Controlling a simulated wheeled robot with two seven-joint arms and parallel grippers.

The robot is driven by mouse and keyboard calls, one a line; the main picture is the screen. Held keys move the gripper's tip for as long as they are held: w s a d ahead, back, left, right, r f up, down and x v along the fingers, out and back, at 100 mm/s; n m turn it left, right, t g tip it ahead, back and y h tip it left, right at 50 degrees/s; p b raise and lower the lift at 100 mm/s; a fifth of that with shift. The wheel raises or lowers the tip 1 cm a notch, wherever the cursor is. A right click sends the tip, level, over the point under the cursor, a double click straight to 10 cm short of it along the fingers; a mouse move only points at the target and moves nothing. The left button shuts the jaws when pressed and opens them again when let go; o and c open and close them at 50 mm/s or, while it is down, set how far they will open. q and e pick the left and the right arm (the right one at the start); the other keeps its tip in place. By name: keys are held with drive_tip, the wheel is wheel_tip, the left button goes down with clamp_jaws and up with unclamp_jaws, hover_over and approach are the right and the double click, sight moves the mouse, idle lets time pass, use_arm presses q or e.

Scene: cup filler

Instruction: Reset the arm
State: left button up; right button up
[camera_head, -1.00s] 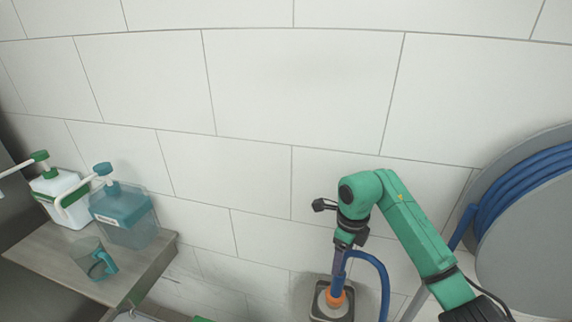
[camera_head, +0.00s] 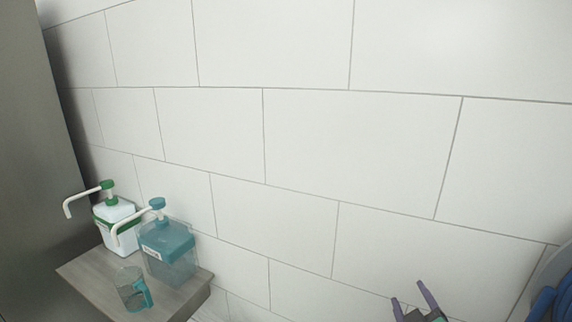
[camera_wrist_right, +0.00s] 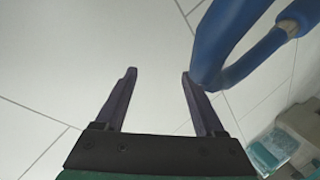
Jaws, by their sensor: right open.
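My right gripper (camera_head: 408,293) shows at the bottom right of the head view, its two dark purple fingers pointing up in front of the tiled wall. In the right wrist view (camera_wrist_right: 158,72) its fingers are spread apart with nothing between them. A thick blue hose (camera_wrist_right: 222,35) passes close beside the right-hand finger there; I cannot tell whether they touch. Most of my right arm is outside the head view. My left gripper is in neither view.
A wooden shelf (camera_head: 92,285) at lower left holds a clear cup with a teal handle (camera_head: 133,290), a teal pump dispenser (camera_head: 168,250) and a white pump dispenser with green parts (camera_head: 116,220). A reel with blue hose (camera_head: 556,297) is at lower right. The wall middle is bare.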

drive_tip(key=s+a+f+m+g+y, duration=0.2)
drive_tip(key=s+f+g, duration=0.4)
drive_tip(key=s+f, duration=0.3)
drive_tip(key=s+a+f+m+g+y, duration=0.25)
drive_tip(key=s+f+g, duration=0.25)
drive_tip(key=s+f, duration=0.4)
drive_tip(key=s+d+f+g+h, duration=0.1)
drive_tip(key=s+f, duration=0.2)
drive_tip(key=f, duration=2.1)
drive_tip(key=s+d+f+g, duration=0.1)
drive_tip(key=s+d+f, duration=0.1)
drive_tip(key=s+f, duration=1)
drive_tip(key=s, duration=0.4)
drive_tip(key=shift+s+d+f+g, duration=0.15)
drive_tip(key=shift+d+f+g, duration=0.15)
drive_tip(key=shift+d+f, duration=0.1)
